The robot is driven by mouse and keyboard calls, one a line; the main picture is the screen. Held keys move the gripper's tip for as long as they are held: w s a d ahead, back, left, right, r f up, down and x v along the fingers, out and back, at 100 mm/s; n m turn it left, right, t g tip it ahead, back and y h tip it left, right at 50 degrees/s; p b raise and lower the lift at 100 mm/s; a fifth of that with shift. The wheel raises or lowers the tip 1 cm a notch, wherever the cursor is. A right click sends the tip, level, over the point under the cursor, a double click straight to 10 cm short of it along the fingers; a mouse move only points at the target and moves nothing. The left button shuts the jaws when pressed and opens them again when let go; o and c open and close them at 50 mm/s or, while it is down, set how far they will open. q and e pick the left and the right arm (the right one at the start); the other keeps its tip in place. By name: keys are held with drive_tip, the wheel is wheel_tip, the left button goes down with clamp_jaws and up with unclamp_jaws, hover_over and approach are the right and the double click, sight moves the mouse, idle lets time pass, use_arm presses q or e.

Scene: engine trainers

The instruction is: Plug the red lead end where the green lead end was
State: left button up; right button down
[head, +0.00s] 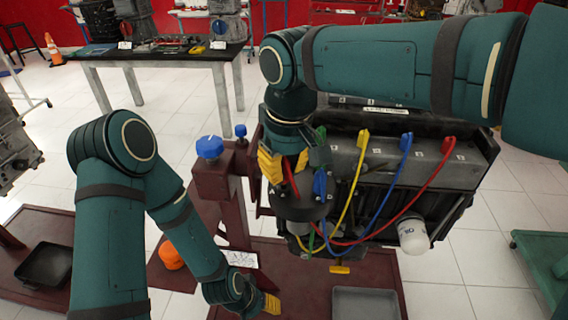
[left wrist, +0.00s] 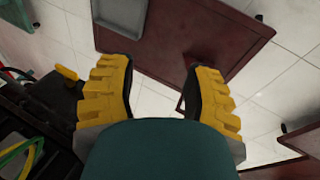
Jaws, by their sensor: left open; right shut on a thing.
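My right gripper (head: 287,164) is over the round black cap (head: 300,207) on the engine trainer's near end. It is shut on a red lead end (head: 290,181), partly hidden by its yellow fingers. A blue lead end (head: 320,183) stands upright on the cap beside it. On the engine's top rail are a green lead end (head: 320,134), yellow lead end (head: 362,138), blue lead end (head: 406,141) and the red lead's other end (head: 449,145). The leads loop down in front of the engine. My left gripper (head: 271,303) is low and empty; its open fingers show in the left wrist view (left wrist: 160,95).
The stand has a dark red post with a blue knob (head: 209,147) and a base holding a grey tray (head: 365,304). A white filter (head: 413,236) hangs below the engine. An orange object (head: 171,256) lies left. A workbench (head: 160,58) stands behind.

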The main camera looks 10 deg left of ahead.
drive_tip(key=shift+f, duration=0.9)
idle(1.4)
drive_tip(key=c, duration=0.9)
unclamp_jaws()
